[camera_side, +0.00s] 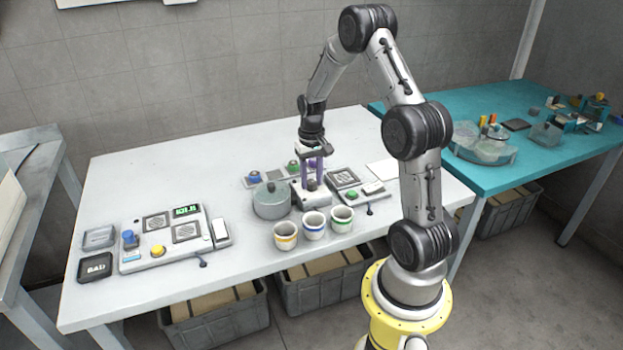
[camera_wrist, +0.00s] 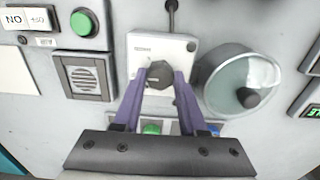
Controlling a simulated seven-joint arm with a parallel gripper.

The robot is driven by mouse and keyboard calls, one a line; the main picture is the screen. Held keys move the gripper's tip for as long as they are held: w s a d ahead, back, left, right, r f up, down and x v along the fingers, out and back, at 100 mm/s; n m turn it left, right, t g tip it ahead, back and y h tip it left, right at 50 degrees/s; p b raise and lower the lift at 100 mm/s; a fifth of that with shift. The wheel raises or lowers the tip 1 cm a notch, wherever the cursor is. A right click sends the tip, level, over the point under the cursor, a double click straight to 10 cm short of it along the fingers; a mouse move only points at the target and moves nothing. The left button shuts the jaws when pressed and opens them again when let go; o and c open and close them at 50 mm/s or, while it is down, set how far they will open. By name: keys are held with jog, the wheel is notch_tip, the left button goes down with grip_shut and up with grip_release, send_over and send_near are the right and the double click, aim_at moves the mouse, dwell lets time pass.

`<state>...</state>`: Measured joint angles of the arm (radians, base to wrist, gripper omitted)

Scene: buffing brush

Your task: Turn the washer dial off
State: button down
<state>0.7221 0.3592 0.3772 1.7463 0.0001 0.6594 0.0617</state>
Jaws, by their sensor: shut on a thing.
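The washer dial (camera_wrist: 159,74) is a dark grey faceted knob on a white box (camera_wrist: 140,44) in the wrist view. My gripper (camera_wrist: 160,80) has its two purple fingers on either side of the dial and is shut on it. In the side view my gripper (camera_side: 313,180) points straight down at the white box (camera_side: 309,199), near the middle of the white table. The fingers partly hide the dial there. The dial's markings are too small to read.
A grey lidded pot (camera_side: 271,201) stands close beside the box; its glass lid (camera_wrist: 243,84) shows in the wrist view. Three striped cups (camera_side: 314,225) stand in front. A speaker panel (camera_side: 345,180) is to the right, a larger control panel (camera_side: 160,245) to the left.

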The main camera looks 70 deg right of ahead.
aim_at(311, 182)
jog(key=shift+c, duration=2.2)
grip_release()
notch_tip(311, 182, up, 14)
jog(key=a+r+n+t+h, duration=0.1)
jog(key=a+r+n+t, duration=0.1)
jog(key=a+r, duration=0.55)
jog(key=a+r+n+t, duration=0.1)
jog(key=a+r+n, duration=0.25)
jog(key=a, duration=0.65)
jog(key=s+a+f+n+t, duration=0.1)
jog(key=s+a+f, duration=0.1)
jog(key=s+a, duration=0.2)
jog(key=s+a+f+n+t+y, duration=0.1)
jog(key=s+a, duration=0.4)
jog(key=s, duration=0.5)
jog(key=shift+s+a+f+n+t, duration=0.3)
jog(key=shift+f+n, duration=0.1)
jog(key=shift+n, duration=0.35)
